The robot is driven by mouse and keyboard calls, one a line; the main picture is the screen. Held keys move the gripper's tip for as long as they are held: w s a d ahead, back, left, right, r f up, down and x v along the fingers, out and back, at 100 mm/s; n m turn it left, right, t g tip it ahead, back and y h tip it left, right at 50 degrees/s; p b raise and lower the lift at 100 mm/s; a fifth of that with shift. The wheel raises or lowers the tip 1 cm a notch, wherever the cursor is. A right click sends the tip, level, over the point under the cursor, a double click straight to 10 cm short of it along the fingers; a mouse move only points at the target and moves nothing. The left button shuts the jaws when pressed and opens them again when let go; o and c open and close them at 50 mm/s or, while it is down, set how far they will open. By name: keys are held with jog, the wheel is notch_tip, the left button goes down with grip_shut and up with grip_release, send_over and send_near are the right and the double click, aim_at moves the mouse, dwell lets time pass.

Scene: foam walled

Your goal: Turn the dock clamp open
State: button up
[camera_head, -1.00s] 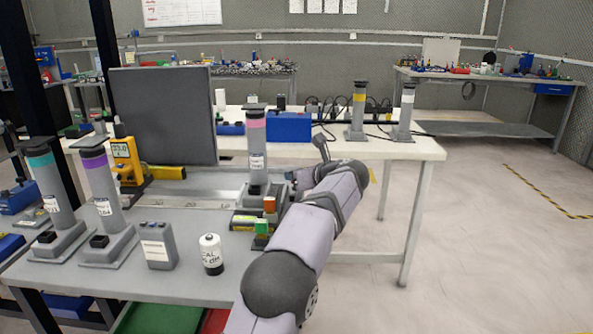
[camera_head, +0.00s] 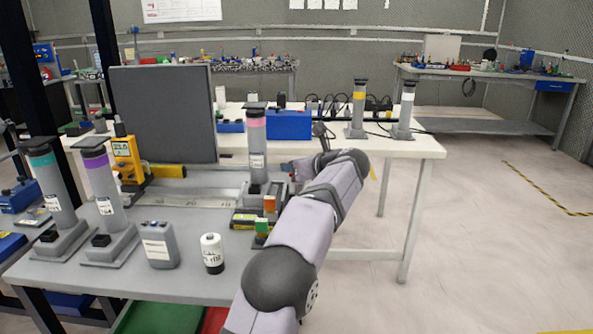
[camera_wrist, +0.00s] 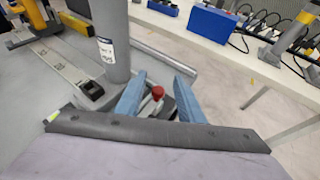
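A grey column with a pink band (camera_head: 257,135) stands upright in a dock on the grey bench. In the wrist view, the column (camera_wrist: 113,45) rises just left of my gripper (camera_wrist: 160,90). The gripper's two blue fingers are spread apart. A red knob (camera_wrist: 157,92), which looks like the clamp's handle, shows between them, low beside the column base. I cannot tell whether either finger touches it. In the head view, my arm and wrist reach in from the right and hide most of the clamp.
Teal-banded (camera_head: 50,185) and purple-banded (camera_head: 102,185) columns stand at the left. A grey box (camera_head: 158,246) and a white canister (camera_head: 212,253) stand near the front edge. A dark panel (camera_head: 163,115) and yellow meter (camera_head: 127,160) stand behind. A ruler rail (camera_wrist: 65,65) lies left of the column.

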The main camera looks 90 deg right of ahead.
notch_tip(320, 180, up, 8)
jog(key=p, duration=0.3)
jog(key=shift+f, duration=0.25)
